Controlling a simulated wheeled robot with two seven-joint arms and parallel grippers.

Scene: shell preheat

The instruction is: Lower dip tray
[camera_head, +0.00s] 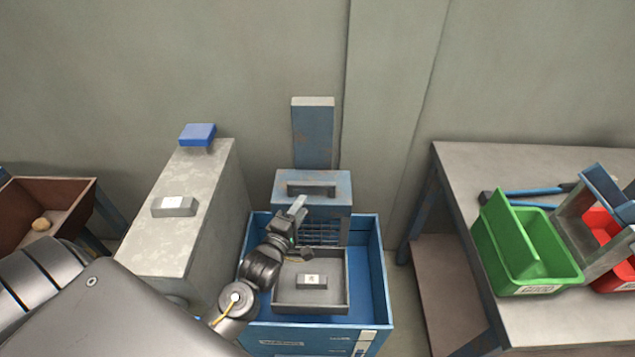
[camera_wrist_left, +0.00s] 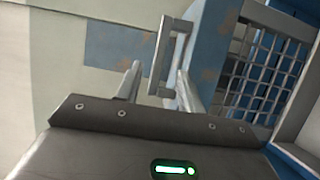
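The dip tray is a grey open box (camera_head: 312,305) sitting inside the blue tank (camera_head: 378,285) in the head view, with a small light labelled block (camera_head: 311,281) in it. Behind it stands a worn blue carriage (camera_head: 338,190) on an upright blue post, with a grey bar handle (camera_head: 312,188) across it. My left gripper (camera_head: 297,208) is just below and in front of this handle. In the left wrist view, my left gripper (camera_wrist_left: 157,82) has its fingers apart, and the handle (camera_wrist_left: 161,62) shows just beyond and between them. I cannot tell whether they touch. My right gripper is not in view.
A grey cabinet (camera_head: 190,215) with a blue cap (camera_head: 197,132) stands left of the tank. A wire grid (camera_head: 325,232) is at the tank's back. A table (camera_head: 470,170) with a green bin (camera_head: 525,250) and a red bin (camera_head: 605,235) stands to the right.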

